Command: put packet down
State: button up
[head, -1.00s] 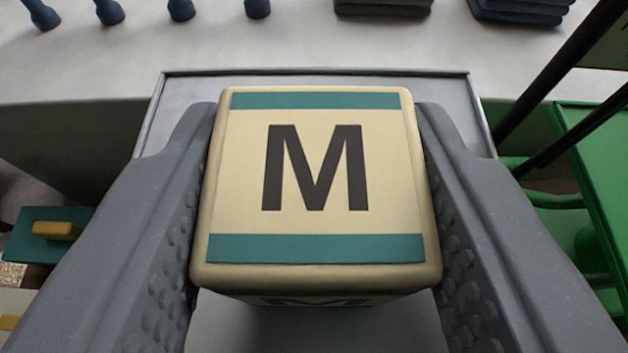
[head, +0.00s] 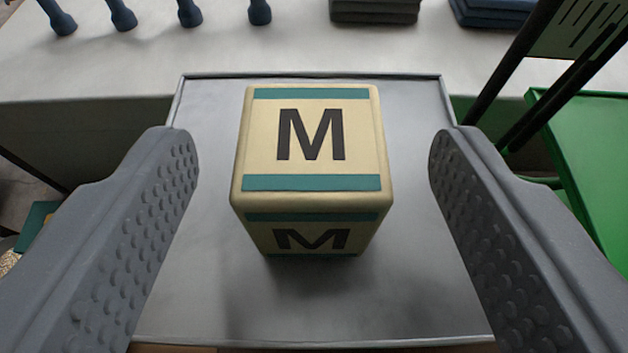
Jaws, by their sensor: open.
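The packet (head: 312,182) is a cream block with teal bands and a black M on its top and near side. It stands upright on a grey metal tray (head: 205,225) with a thin raised rim, near the middle. My gripper (head: 312,165) is open, with one grey dimpled finger on each side of the packet. There is a clear gap between each finger and the packet.
Behind the tray runs a pale surface (head: 300,55) with several blue pegs (head: 190,14) and dark stacked slabs (head: 375,10). On the right are dark bars (head: 515,65) and a green structure (head: 590,150). Bare tray lies around the packet.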

jog(key=b+v, duration=0.1)
jog(key=v, duration=0.8)
jog(key=shift+r, duration=0.1)
jog(key=s+d+r+n+y, duration=0.1)
jog(key=d+r, duration=0.1)
jog(key=r, duration=0.7)
jog(key=s+d+r+y, duration=0.1)
jog(key=d+r, duration=0.1)
jog(key=r, duration=0.7)
jog(key=s+d+r+t, duration=0.1)
jog(key=s+d+r, duration=0.3)
jog(key=d+r, duration=0.4)
jog(key=s+d+r+t+h, duration=0.1)
jog(key=s+d+r, duration=0.4)
jog(key=d+r, duration=0.3)
notch_tip(320, 180, up, 3)
jog(key=shift+f+m+h, duration=0.1)
jog(key=shift+m+h, duration=0.2)
